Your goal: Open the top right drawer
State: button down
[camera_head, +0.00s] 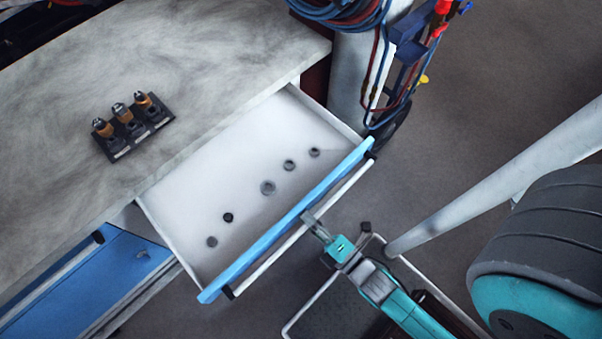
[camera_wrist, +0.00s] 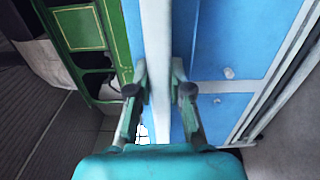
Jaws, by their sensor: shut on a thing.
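The top right drawer (camera_head: 250,150) is pulled out from under the workbench, with a white inside and a blue front. A long pale handle bar (camera_head: 298,232) runs along the outside of the front. My gripper (camera_head: 315,226) is at the middle of this handle, with its fingers around the bar. In the wrist view my gripper (camera_wrist: 160,92) has one finger on each side of the pale handle bar (camera_wrist: 156,50) and is shut on it. Several small dark round parts (camera_head: 268,188) lie on the drawer floor.
A grey workbench top (camera_head: 230,45) holds a black rack with brass-coloured tools (camera_head: 126,120). Another blue drawer front (camera_head: 85,275) is at the lower left. A white post with hoses (camera_head: 365,65) stands close beyond the drawer's right end. Open floor (camera_head: 490,110) lies to the right.

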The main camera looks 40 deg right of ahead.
jog(key=shift+s, duration=0.25)
jog(key=c, duration=1.3)
grip_release()
